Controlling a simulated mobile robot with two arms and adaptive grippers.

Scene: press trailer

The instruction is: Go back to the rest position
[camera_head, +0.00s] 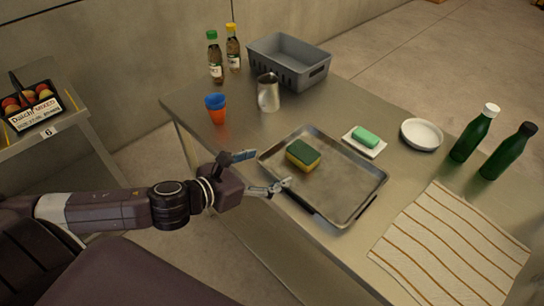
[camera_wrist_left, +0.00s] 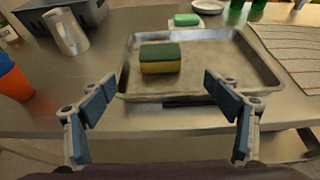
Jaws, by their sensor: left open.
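My left gripper (camera_head: 262,172) reaches in from the left in the head view, at the near left edge of the metal tray (camera_head: 358,205). Its fingers are spread apart and empty, and they also show in the left wrist view (camera_wrist_left: 165,98). A green and yellow sponge (camera_head: 303,155) lies in the tray, in its left part; in the left wrist view the sponge (camera_wrist_left: 160,59) sits beyond the fingertips, apart from them. My right gripper is in neither view.
The metal table (camera_head: 300,108) also bears a grey crate (camera_head: 288,60), two small bottles, orange and blue cups (camera_head: 216,108), a steel jug (camera_head: 268,93), green soap (camera_head: 366,137) on a dish, a white bowl (camera_head: 421,134), green bottles (camera_head: 474,135) and a striped cloth (camera_head: 452,245). A fruit basket (camera_head: 33,104) stands left.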

